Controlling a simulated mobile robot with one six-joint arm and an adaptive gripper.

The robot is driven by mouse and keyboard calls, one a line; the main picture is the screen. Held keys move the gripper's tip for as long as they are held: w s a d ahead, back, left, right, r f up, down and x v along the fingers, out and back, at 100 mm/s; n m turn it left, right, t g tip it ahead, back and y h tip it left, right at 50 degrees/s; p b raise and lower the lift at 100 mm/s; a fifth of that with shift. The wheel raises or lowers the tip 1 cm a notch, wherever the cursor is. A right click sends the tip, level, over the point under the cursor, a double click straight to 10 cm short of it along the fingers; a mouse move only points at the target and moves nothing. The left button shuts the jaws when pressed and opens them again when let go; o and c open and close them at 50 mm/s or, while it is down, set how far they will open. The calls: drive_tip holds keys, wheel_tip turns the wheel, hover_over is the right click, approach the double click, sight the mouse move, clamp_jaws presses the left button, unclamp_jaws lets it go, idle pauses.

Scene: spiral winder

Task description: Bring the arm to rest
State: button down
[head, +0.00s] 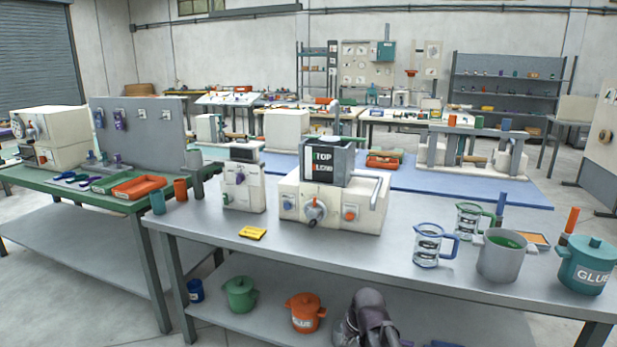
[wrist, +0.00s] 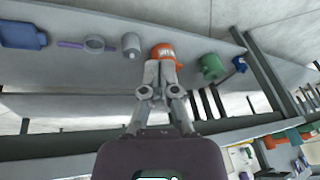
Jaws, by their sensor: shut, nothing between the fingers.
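My gripper (wrist: 160,68) shows in the wrist view with its two grey fingers together and nothing held. Its fingertips overlap an orange pot (wrist: 163,50) in that view; I cannot tell how far apart they are. In the head view a dark part of my arm (head: 368,322) shows at the bottom edge, in front of the workbench's lower shelf (head: 265,318). My fingers cannot be made out there.
The workbench (head: 400,278) carries a cream winder (head: 345,204), glass jugs, a grey pot (head: 503,256) and a teal glue pot (head: 587,265). On the lower shelf stand an orange glue pot (head: 305,312) and a green pot (head: 240,295). A green-topped table (head: 75,190) is at left.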

drive_tip(key=s+d+g+h, duration=0.25)
drive_tip(key=s+d, duration=0.45)
drive_tip(key=s, duration=0.4)
wheel_tip(320, 180, up, 18)
drive_tip(key=p, duration=1.9)
drive_tip(key=shift+w+a+r+m+g, duration=0.25)
drive_tip(key=shift+w+a+m+g, duration=0.05)
drive_tip(key=shift+w+m+g, duration=0.1)
